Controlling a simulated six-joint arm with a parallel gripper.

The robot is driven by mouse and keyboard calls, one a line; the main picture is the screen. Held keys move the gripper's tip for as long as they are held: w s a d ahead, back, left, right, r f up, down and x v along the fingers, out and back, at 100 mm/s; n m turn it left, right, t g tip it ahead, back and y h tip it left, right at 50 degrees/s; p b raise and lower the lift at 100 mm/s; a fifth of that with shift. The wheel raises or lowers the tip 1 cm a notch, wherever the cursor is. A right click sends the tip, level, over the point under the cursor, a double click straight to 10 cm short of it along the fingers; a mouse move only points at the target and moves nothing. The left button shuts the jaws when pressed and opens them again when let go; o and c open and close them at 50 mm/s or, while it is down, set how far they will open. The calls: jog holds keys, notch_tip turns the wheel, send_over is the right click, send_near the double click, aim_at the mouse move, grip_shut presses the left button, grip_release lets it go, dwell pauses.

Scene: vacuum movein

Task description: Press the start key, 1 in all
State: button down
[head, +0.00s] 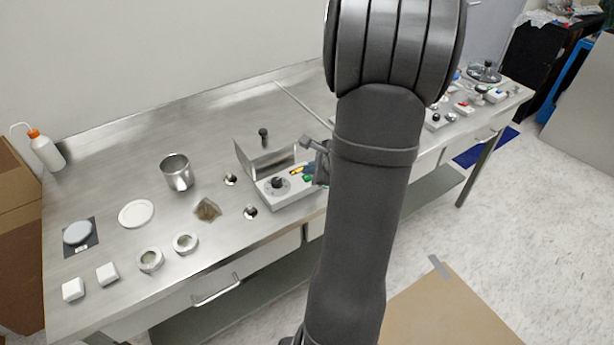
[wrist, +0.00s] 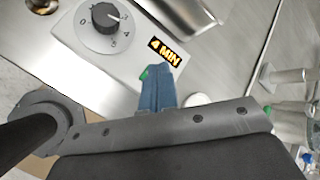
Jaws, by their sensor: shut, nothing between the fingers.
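The vacuum unit's control panel (head: 293,192) is on the steel bench, left of my arm in the head view. It carries a black dial (head: 277,182), a lit display (head: 297,170) and a green key (head: 308,178). In the wrist view the dial (wrist: 105,16) has numbers around it and the display (wrist: 165,52) reads "4 MIN". The green key (wrist: 144,74) shows only as a sliver beside my gripper's fingertips (wrist: 158,72), which hide the rest. My gripper is shut and empty, over the key; whether it touches cannot be told.
The unit's metal box (head: 264,158) with a black knob stands behind the panel. A steel cup (head: 177,172), a white lid (head: 136,213), a brown sample dish (head: 207,209) and round jars (head: 185,243) stand to the left. More small items crowd the bench's far right.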

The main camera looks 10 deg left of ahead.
aim_at(310, 179)
jog(key=shift+r, duration=0.25)
jog(key=shift+r, duration=2.5)
jog(key=shift+r, duration=1.95)
jog(key=shift+f, duration=0.1)
